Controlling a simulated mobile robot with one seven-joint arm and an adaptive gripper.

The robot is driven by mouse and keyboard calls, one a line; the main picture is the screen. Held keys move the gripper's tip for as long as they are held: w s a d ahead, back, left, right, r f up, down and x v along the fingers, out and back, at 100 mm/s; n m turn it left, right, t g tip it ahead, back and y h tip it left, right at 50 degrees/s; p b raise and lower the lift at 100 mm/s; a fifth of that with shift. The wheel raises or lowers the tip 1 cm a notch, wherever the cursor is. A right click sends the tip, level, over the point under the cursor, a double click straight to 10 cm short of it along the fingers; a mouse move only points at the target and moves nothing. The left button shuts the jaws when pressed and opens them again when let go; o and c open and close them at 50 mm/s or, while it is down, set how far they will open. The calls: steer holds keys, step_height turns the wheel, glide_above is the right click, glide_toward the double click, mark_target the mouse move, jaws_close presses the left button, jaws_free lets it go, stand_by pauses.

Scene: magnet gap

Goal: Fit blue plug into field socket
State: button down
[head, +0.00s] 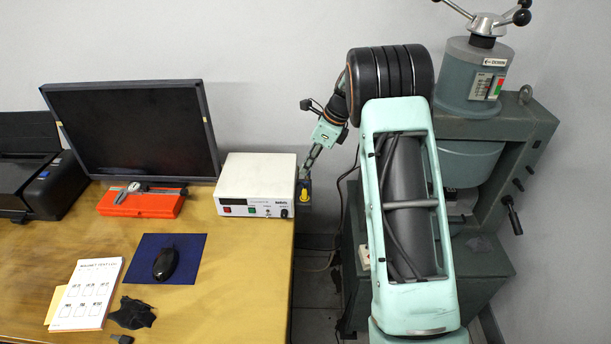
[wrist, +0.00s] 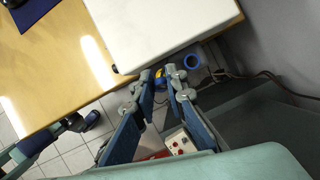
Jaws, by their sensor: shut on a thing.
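My gripper (head: 306,174) hangs beside the right edge of the desk, next to the white box, pointing down. In the wrist view its two fingers (wrist: 163,80) come close together at the tips, around a small blue and yellow piece (wrist: 160,72), which I take for the blue plug. The fingers hide most of it. In the head view a yellow part (head: 304,196) shows just below the fingertips, against a dark blue piece. A small white panel with red round spots (wrist: 180,141), perhaps holding the field socket, lies lower down. It also shows in the head view (head: 364,257), side-on.
The white power supply (head: 257,186) stands at the desk's right edge, close to my gripper. A dark cable (head: 340,210) hangs behind. The grey-green machine (head: 480,150) stands at the right. Floor shows between desk and machine.

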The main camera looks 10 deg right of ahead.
glide_above(301, 184)
steer(key=d, duration=0.1)
step_height(301, 184, down, 7)
steer(key=shift+s+d+r, duration=0.15)
steer(key=shift+f, duration=1.4)
steer(key=shift+f, duration=0.1)
steer(key=shift+f, duration=0.15)
steer(key=c, duration=1.9)
jaws_free()
steer(key=shift+c, duration=0.2)
steer(key=shift+d+r, duration=0.15)
steer(key=shift+r, duration=0.5)
steer(key=v, duration=1.1)
steer(key=shift+s, duration=0.15)
